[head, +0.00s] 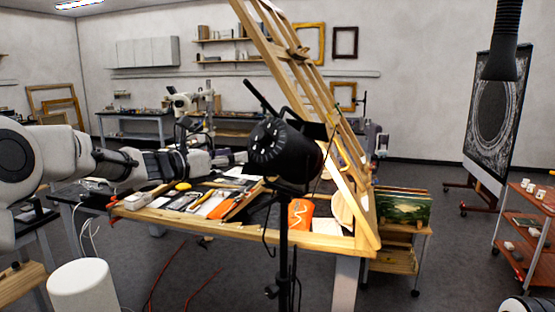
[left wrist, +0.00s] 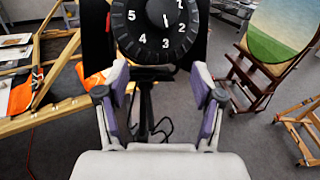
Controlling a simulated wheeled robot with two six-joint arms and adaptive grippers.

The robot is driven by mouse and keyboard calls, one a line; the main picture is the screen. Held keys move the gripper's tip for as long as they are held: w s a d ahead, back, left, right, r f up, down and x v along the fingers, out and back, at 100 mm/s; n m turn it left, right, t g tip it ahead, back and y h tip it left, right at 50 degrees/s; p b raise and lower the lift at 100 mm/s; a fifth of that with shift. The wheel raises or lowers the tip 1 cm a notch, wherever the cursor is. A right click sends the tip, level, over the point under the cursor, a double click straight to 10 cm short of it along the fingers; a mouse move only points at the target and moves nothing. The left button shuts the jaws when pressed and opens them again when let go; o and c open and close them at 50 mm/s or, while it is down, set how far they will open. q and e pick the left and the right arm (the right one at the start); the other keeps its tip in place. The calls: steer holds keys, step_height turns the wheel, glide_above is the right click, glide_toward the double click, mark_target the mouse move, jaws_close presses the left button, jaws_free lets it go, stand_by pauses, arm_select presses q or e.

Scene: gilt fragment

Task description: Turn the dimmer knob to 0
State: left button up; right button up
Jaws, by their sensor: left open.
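The dimmer knob (left wrist: 160,22) is a round black dial with white numerals on the back of a black lamp. In the left wrist view it is cut off by the top edge; 5, 4, 3 and 2 can be read around its lower part. A white mark on its face points down, roughly toward 3. The lamp (head: 290,155) stands on a black stand in the head view, its numbered face turned left. My left gripper (left wrist: 160,82) is open and empty, its fingers apart below the knob in the picture. In the head view the left gripper (head: 238,158) is close to the knob's face.
A wooden easel (head: 305,75) leans up behind the lamp. A worktable (head: 235,233) holds tools, papers and an orange cloth (head: 300,215). The lamp stand (head: 284,245) and loose cables are in front of the table.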

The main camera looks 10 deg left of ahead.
mark_target(256, 136)
arm_select(q)
step_height(256, 136, up, 4)
steer(key=m, duration=0.3)
steer(key=shift+h, duration=0.3)
steer(key=p+x, duration=0.5)
steer(key=x, duration=0.2)
steer(key=shift+w, duration=0.4)
steer(key=shift+s+a, duration=0.1)
steer(key=shift+f, duration=0.15)
steer(key=c, duration=1.1)
